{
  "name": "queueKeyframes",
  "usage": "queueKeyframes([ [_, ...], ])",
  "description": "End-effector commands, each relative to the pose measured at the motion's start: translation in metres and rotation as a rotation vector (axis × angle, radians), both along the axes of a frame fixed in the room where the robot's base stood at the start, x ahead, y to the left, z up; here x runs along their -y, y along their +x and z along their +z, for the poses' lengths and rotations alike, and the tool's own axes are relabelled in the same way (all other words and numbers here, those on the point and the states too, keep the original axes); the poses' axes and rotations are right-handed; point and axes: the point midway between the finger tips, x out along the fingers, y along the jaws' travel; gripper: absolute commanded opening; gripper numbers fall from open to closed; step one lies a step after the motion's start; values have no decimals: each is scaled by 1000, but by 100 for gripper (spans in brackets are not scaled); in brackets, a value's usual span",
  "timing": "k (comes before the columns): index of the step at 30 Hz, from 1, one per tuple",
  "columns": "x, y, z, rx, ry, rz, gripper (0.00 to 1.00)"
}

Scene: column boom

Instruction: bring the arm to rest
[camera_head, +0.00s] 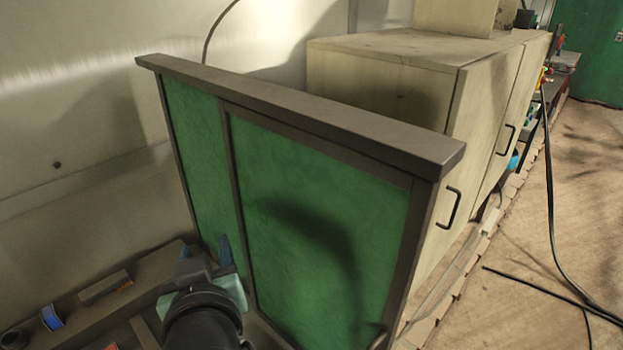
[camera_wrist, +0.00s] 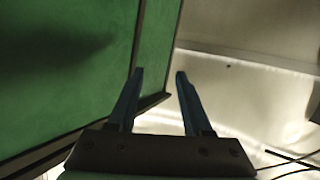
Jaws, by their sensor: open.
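My gripper (camera_head: 205,250) is at the lower left of the head view, in front of the green panels of a dark-framed cabinet. In the wrist view my gripper (camera_wrist: 158,75) shows two blue fingers spread apart with nothing between them. The green panel (camera_wrist: 60,60) fills the left of the wrist view, and the pale wall (camera_wrist: 250,85) fills the right. I cannot tell whether a finger touches the cabinet.
The dark-framed cabinet (camera_head: 330,235) has a thick top edge. Pale cabinets (camera_head: 385,80) with dark handles stand behind it. A low shelf (camera_head: 85,312) at lower left holds a blue spool (camera_head: 51,317). Black cables (camera_head: 552,200) lie on the floor at right.

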Motion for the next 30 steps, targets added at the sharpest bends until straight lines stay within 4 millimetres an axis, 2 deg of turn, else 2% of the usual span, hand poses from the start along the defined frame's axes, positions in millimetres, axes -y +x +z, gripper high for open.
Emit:
queueKeyframes([
  [1, 18, 9, 35, 111, 47, -49, 50],
  [5, 62, 11, 126, 385, 150, -151, 50],
  [6, 76, 7, 152, 471, 178, -179, 50],
  [9, 109, -15, 214, 679, 235, -237, 50],
  [13, 139, -51, 272, 901, 283, -281, 50],
  [15, 150, -68, 292, 986, 299, -294, 50],
  [19, 159, -87, 311, 1074, 311, -305, 50],
  [30, 160, -91, 315, 1089, 313, -305, 50],
])
